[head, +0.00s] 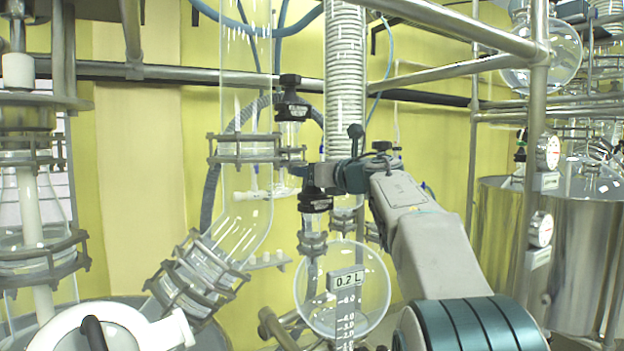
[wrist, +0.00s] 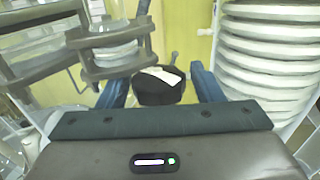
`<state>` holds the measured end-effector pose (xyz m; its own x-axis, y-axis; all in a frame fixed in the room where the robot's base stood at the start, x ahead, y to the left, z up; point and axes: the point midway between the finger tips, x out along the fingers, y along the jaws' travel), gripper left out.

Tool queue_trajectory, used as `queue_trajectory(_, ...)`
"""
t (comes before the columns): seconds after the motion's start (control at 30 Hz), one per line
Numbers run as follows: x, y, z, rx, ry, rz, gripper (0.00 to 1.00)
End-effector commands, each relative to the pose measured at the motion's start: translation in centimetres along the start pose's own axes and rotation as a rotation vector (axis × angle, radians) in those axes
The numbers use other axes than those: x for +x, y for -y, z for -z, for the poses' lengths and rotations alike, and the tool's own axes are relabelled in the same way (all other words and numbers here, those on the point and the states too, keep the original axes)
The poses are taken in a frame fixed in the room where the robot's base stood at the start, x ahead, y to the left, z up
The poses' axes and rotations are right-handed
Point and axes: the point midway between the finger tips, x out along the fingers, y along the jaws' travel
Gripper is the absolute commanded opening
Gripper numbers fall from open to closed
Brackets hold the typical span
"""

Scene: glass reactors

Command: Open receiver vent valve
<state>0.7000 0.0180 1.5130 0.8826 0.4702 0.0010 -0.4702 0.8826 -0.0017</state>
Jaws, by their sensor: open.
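The round glass receiver (head: 343,300) with a 0.2 L label hangs at the lower middle of the head view. A black valve knob (head: 315,203) sits above and left of it; another black valve (head: 292,103) is higher up. No label shows which is the vent valve. My gripper (head: 312,180) is open beside the lower knob. In the wrist view, a black knob (wrist: 160,88) with a pale mark on top lies between the two blue fingers of my gripper (wrist: 160,82). Gaps show on both sides, and the fingers do not appear to press on it.
A ribbed glass condenser (head: 345,85) stands close behind my gripper and fills the right of the wrist view. A clamped glass column (head: 245,100) is to the left. Metal rails (head: 440,20) cross above my arm. Steel vessels (head: 575,250) stand at the right.

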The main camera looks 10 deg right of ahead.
Motion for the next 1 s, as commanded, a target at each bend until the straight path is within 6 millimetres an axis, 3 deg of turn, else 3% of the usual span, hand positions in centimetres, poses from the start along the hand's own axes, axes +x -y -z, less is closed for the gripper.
queue_trajectory(0.43,0.17,-0.40,-0.41,0.002,-0.002,0.289,0.60)
queue_trajectory(0.8,0.06,-0.21,-0.03,-0.001,-0.001,0.340,0.60)
queue_trajectory(0.93,0.07,-0.21,-0.03,0.000,-0.001,0.339,0.25)
queue_trajectory(1.0,0.07,-0.22,-0.03,0.000,-0.001,0.339,0.25)
